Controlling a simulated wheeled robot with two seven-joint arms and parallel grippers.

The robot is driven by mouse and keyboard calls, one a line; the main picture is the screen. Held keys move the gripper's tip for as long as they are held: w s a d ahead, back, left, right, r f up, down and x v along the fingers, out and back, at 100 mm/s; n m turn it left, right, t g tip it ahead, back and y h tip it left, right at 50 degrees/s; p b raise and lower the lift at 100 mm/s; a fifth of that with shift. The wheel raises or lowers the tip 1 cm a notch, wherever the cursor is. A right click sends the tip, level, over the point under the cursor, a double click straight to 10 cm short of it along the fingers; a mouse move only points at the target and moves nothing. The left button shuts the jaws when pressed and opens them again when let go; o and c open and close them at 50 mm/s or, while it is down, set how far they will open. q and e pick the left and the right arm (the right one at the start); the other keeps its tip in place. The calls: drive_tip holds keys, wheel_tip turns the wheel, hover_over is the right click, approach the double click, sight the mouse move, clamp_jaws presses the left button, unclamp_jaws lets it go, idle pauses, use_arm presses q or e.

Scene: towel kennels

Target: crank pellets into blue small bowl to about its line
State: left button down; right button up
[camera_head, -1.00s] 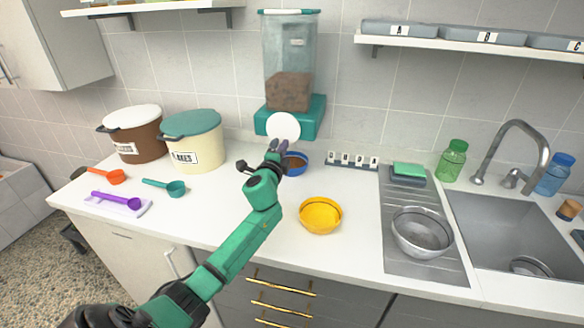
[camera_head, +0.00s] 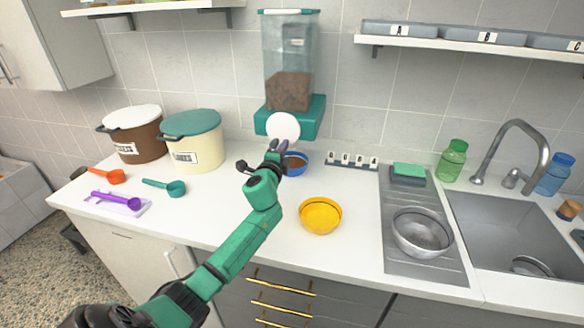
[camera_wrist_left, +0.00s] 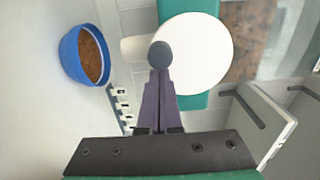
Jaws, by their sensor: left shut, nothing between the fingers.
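The pellet dispenser (camera_head: 290,62) stands against the back wall, with brown pellets in the lower part of its clear hopper above a teal base. Its white round crank disc (camera_head: 284,127) faces me and also shows in the left wrist view (camera_wrist_left: 205,55) with a grey knob (camera_wrist_left: 160,54). My left gripper (camera_head: 274,148) is shut and empty, its fingertips at the knob; I cannot tell if they touch. The small blue bowl (camera_head: 298,168) sits on the counter below the dispenser, partly hidden by the gripper. In the left wrist view the blue bowl (camera_wrist_left: 72,66) holds brown pellets. My right gripper is not in view.
A yellow bowl (camera_head: 321,227) stands in front on the counter. A steel bowl (camera_head: 420,245) is on the drainboard at right. Cream (camera_head: 200,130) and brown (camera_head: 140,148) bins and several scoops are at left. Small lettered tags (camera_head: 352,161) stand right of the blue bowl.

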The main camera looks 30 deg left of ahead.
use_arm(q)
drive_tip(key=shift+s+a+f, duration=0.1)
drive_tip(key=shift+s+a, duration=0.1)
drive_tip(key=shift+a, duration=0.35)
drive_tip(key=shift+s+a, duration=0.2)
drive_tip(key=shift+a, duration=0.3)
